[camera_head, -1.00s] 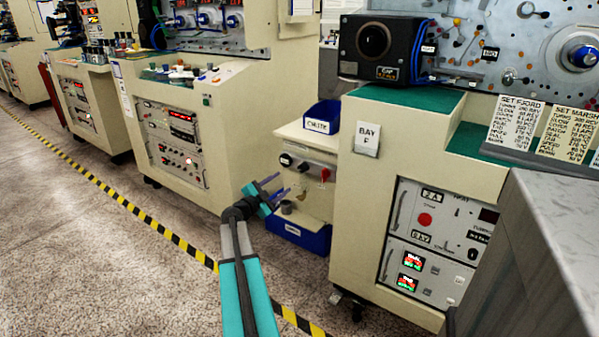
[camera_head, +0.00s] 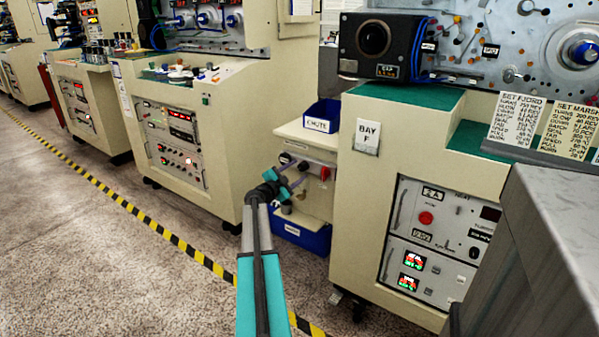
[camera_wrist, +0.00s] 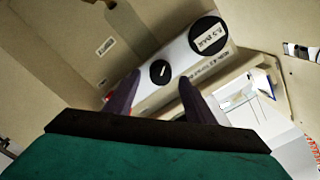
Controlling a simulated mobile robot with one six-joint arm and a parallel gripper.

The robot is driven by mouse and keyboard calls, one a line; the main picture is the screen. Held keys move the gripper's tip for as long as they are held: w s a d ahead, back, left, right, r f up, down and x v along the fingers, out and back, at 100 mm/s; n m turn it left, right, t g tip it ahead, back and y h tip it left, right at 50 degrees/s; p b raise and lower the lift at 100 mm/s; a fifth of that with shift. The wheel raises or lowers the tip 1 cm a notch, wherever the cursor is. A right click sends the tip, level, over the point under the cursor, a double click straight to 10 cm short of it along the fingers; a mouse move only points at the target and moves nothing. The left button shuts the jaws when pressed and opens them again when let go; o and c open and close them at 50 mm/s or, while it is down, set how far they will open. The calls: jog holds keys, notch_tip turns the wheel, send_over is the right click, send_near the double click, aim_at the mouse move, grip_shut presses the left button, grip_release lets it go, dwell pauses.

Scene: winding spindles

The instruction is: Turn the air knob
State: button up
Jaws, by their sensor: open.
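In the wrist view a small black round knob (camera_wrist: 159,72) with a white pointer line sits on a pale panel (camera_wrist: 178,58). A larger black disc (camera_wrist: 208,36) with a white readout is up and to its right. My gripper (camera_wrist: 160,92) is open, with its two purple fingers on either side of the knob in this view. Nothing is between the fingers, and I cannot tell whether they touch the panel. In the head view my gripper (camera_head: 293,172) is in front of the small panel between two machines and hides part of it.
A red handle (camera_head: 325,174) is on the panel, right of my gripper. A blue bin labelled CHUTE (camera_head: 321,117) stands above, and another blue bin (camera_head: 301,233) is below. The bay F cabinet (camera_head: 352,205) stands close on the right. The floor on the left is clear.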

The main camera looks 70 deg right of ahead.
jog(key=shift+x, duration=1.15)
jog(key=c, duration=1.1)
jog(key=shift+o, duration=0.2)
jog(key=shift+r+n+p, duration=0.15)
jog(key=shift+n+p, duration=0.15)
jog(key=shift+p, duration=0.65)
jog(key=n+p, duration=0.1)
jog(key=p, duration=0.3)
jog(key=shift+n+p, duration=0.3)
jog(key=shift+p, duration=0.1)
jog(key=o, duration=1.1)
jog(key=shift+c, duration=0.2)
